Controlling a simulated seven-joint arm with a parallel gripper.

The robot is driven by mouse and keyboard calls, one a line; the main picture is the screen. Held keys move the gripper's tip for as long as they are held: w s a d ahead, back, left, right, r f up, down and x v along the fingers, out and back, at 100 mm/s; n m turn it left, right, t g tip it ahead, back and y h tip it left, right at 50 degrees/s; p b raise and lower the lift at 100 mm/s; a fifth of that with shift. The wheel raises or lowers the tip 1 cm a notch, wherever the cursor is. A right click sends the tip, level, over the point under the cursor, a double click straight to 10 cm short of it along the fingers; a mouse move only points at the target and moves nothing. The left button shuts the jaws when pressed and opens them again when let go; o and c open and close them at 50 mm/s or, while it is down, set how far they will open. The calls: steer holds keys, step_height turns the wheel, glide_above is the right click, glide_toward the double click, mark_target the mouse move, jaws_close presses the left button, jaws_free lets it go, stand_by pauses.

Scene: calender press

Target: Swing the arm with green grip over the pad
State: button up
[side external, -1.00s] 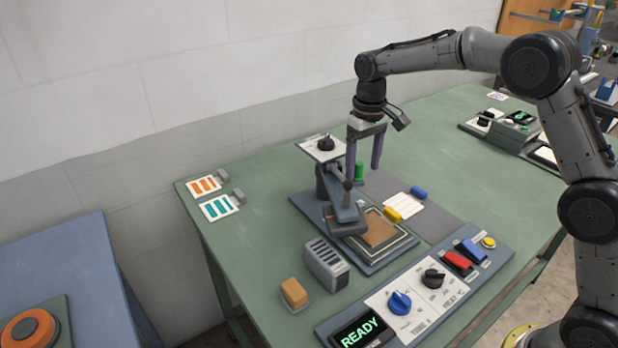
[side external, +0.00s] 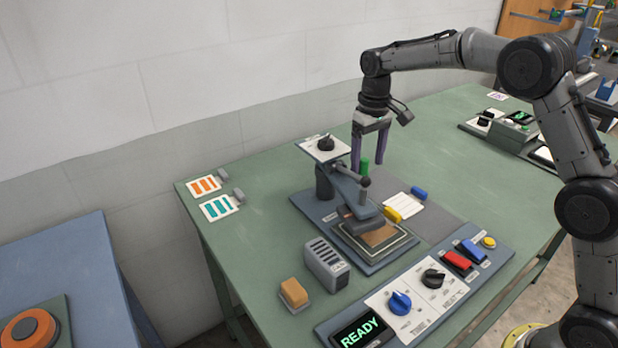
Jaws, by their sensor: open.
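The swing arm (side external: 345,198) of the press reaches from its post, and its dark head (side external: 361,217) is over the back left part of the pad (side external: 380,236). The front right of the brown pad shows uncovered. The green grip (side external: 364,167) stands upright behind the swing arm. My gripper (side external: 367,167) points down with its purple fingers apart, and the green grip appears between them. I cannot tell whether a finger touches it. A lever with a dark ball (side external: 365,181) is just in front of the grip.
A white plate with a black knob (side external: 326,144) tops the post, left of my fingers. A yellow block (side external: 392,214) and a blue one (side external: 419,192) lie to the right. A slotted grey block (side external: 326,264) and a control panel (side external: 418,290) reading READY are in front.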

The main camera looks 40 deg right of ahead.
steer(key=shift+w+d, duration=0.35)
steer(key=shift+d, duration=0.15)
steer(key=shift+a+r, duration=0.15)
steer(key=shift+a, duration=0.15)
step_height(320, 180, up, 7)
stand_by(1.0)
steer(key=shift+r, duration=0.1)
